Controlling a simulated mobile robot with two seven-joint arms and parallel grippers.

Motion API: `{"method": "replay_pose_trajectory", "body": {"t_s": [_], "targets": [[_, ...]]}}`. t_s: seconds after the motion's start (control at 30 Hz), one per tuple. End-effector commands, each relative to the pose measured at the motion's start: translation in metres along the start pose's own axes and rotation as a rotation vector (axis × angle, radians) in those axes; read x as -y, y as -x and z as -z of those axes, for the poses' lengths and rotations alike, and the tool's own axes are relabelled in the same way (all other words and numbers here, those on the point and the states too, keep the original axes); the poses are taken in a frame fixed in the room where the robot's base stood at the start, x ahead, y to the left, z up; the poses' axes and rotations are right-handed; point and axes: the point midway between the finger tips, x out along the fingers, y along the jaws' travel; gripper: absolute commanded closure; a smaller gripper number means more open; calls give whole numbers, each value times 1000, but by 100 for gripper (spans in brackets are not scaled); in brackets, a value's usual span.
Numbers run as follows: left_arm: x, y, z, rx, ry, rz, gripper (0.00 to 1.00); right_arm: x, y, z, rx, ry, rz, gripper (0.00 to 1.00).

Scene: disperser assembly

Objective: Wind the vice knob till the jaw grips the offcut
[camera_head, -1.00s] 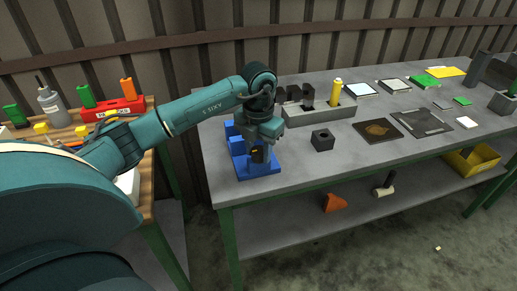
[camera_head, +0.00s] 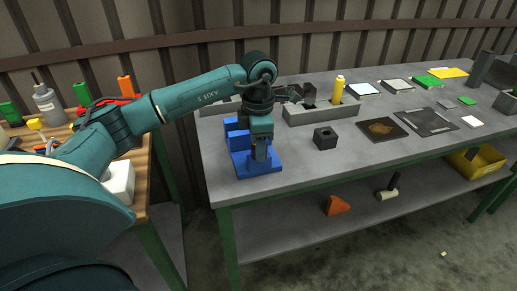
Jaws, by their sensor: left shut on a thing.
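The blue vice (camera_head: 240,141) stands on the near left corner of the grey workbench (camera_head: 300,160). My left gripper (camera_head: 261,158) points down at the front of the vice and is shut. What it holds is too small and covered to see clearly; its place fits the vice knob, which is hidden by the fingers. I cannot make out the offcut or whether the jaw touches it. My right gripper is not in view.
Right of the vice are a dark block with a hole (camera_head: 325,138) and a long grey holder (camera_head: 320,112) with a yellow bottle (camera_head: 338,88). Flat plates lie further right. A wooden side table (camera_head: 142,185) stands left. An orange wedge (camera_head: 337,205) lies on the lower shelf.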

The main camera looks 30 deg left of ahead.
Motion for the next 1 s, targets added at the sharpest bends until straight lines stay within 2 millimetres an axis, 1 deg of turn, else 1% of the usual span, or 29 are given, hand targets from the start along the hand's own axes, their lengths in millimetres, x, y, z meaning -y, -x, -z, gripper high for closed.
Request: {"method": "replay_pose_trajectory", "body": {"t_s": [0.03,0.2,0.67,1.0], "targets": [[-1,-1,0,2,-44,-3,86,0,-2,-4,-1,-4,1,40],[-1,-1,0,2,-206,-2,86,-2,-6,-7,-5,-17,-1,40],[-2,0,-1,4,-643,-4,86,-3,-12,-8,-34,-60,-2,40],[-2,0,-2,4,-965,-4,86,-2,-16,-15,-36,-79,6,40]]}}
